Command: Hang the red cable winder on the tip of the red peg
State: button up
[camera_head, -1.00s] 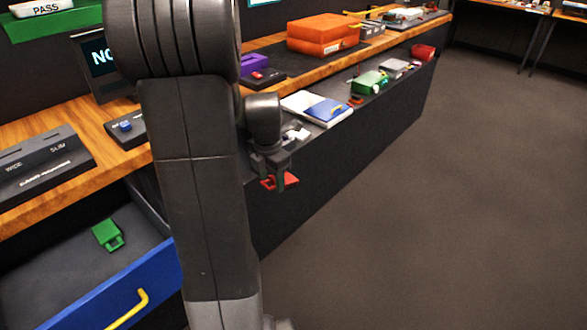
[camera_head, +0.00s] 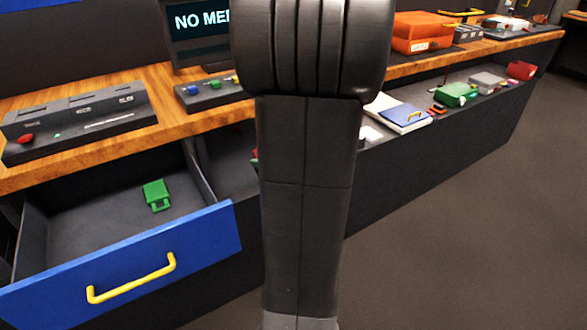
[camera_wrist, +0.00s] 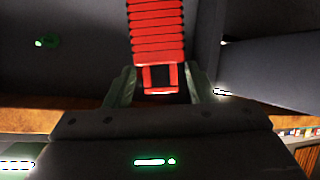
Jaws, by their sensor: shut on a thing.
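The red cable winder (camera_wrist: 157,28) shows in the wrist view as a ribbed red piece with a square opening at its near end. My gripper (camera_wrist: 161,78) is shut on that near end, with one finger on each side. The winder's far end runs out of the top of the wrist view. In the head view my own arm covers the gripper and the winder. I cannot make out the red peg in either current view.
A blue drawer (camera_head: 130,268) with a yellow handle stands open at the lower left, holding a green piece (camera_head: 157,194). A wooden counter (camera_head: 90,120) carries a dark switch box (camera_head: 80,125). A lower shelf holds a blue-covered book (camera_head: 405,115). Floor is clear at right.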

jog(key=shift+w+a+r+m+t+b, duration=0.35)
jog(key=shift+w+a+r+m+t, duration=0.15)
jog(key=shift+a+r+t, duration=0.25)
jog(key=shift+w+a, duration=0.2)
jog(key=w+a+p, duration=0.1)
jog(key=w, duration=0.1)
jog(key=w+a+f+p, duration=0.1)
jog(key=w+a, duration=0.1)
jog(key=w, duration=0.1)
jog(key=w+a+p, duration=0.1)
jog(key=w, duration=0.1)
jog(key=shift+w+a+f, duration=0.25)
jog(key=shift+a+f, duration=0.1)
jog(key=shift+a, duration=0.05)
jog(key=shift+a+b, duration=0.1)
jog(key=shift+b, duration=0.3)
dwell(0.6)
